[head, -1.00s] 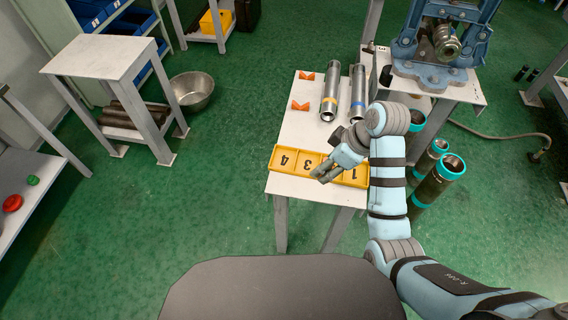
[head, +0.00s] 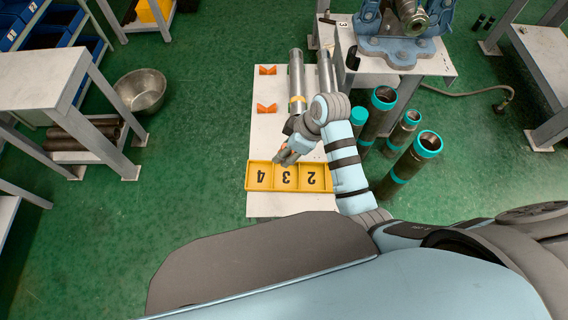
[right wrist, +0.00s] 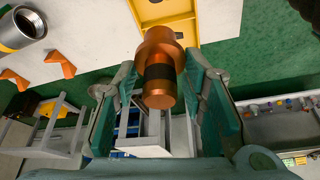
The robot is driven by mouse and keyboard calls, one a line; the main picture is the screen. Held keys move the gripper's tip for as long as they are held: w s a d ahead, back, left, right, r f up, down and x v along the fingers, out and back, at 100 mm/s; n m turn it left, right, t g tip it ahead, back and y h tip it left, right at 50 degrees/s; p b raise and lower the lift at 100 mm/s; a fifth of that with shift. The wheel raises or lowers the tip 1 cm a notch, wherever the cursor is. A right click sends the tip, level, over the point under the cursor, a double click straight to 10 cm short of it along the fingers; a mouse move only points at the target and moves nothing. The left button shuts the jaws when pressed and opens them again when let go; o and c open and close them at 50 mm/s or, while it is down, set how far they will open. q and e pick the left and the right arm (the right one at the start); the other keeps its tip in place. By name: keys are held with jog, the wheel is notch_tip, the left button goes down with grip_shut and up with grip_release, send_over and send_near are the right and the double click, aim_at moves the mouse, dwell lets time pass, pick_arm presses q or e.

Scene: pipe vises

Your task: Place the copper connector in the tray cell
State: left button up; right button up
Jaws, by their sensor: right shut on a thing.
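The copper connector (right wrist: 160,68), a stepped copper cylinder with a black band, is between the fingers of my right gripper (right wrist: 160,88) in the right wrist view. The gripper is shut on it. In the head view, my right gripper (head: 284,156) is over the far edge of the yellow tray (head: 247,178), near the cell marked 3. The connector is hard to make out there. Cells marked 4, 3 and 2 show; my right arm covers the tray's right end. My left gripper is not in view.
The tray lies on a white table (head: 268,137) with two orange V-blocks (head: 266,109) and metal pipes (head: 297,75). Dark pipes with teal ends (head: 408,165) stand right of the table. A blue vise (head: 398,45) is at the back right.

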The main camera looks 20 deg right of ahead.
notch_tip(320, 180, down, 10)
jog(key=shift+b, duration=1.1)
jog(key=shift+w+f, duration=0.25)
jog(key=shift+f, duration=0.25)
jog(key=shift+c, duration=0.6)
jog(key=shift+s+r, duration=0.15)
jog(key=shift+s, duration=0.4)
jog(key=o, duration=1)
jog(key=shift+c, duration=0.2)
jog(key=o, duration=0.4)
jog(key=shift+w, duration=0.1)
jog(key=shift+c, duration=0.2)
jog(key=shift+o, duration=0.3)
jog(key=shift+w+f, duration=0.15)
jog(key=shift+f, duration=0.05)
jog(key=shift+r, duration=0.4)
pick_arm(q)
jog(key=p, duration=0.1)
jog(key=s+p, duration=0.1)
jog(key=p, duration=0.1)
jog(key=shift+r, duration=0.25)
pick_arm(e)
jog(key=v, duration=1.2)
jog(key=shift+f, duration=0.1)
